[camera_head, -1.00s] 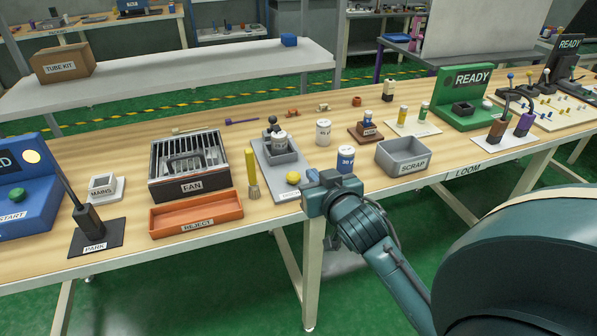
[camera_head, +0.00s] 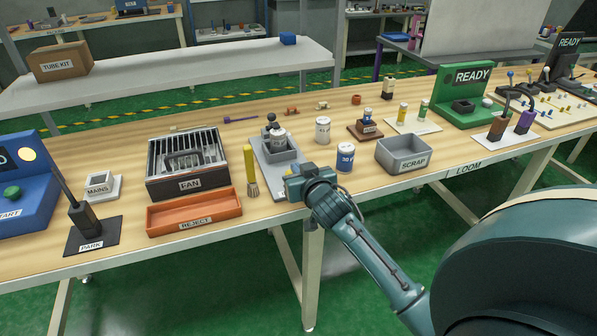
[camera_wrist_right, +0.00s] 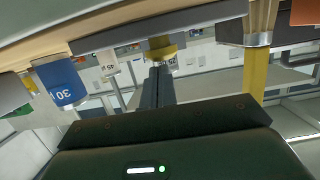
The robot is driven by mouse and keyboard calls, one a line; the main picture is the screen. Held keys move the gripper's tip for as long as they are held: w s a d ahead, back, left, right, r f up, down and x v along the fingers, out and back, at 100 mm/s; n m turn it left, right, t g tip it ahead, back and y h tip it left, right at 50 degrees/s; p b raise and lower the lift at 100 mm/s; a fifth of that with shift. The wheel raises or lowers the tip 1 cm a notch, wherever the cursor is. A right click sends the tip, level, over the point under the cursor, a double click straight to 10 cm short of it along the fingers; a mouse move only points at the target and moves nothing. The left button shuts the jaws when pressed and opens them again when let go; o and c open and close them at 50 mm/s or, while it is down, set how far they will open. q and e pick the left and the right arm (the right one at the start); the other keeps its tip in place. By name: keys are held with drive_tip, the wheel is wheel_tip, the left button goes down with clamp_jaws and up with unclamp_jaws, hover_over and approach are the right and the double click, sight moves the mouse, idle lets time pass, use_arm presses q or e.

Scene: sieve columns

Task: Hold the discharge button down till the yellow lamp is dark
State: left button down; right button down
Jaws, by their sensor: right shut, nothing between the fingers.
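A grey station plate (camera_head: 263,160) stands at the middle of the bench, with a grey open box (camera_head: 282,158) on it. A yellow round button (camera_head: 292,170) sits at its front end, partly hidden by my right gripper (camera_head: 291,184). The right gripper is shut and empty, at the button's front side. In the right wrist view the shut fingers (camera_wrist_right: 158,84) point at the yellow button (camera_wrist_right: 160,47); contact cannot be told. A pale yellow round lamp (camera_head: 27,154) on the blue box (camera_head: 35,190) looks lit. My left gripper is not in view.
A yellow-handled brush (camera_head: 249,168) stands just left of the plate. A blue-and-white jar (camera_head: 345,158) and the SCRAP bin (camera_head: 403,155) are to the right. The orange REJECT tray (camera_head: 195,213) and the FAN unit (camera_head: 188,165) are to the left.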

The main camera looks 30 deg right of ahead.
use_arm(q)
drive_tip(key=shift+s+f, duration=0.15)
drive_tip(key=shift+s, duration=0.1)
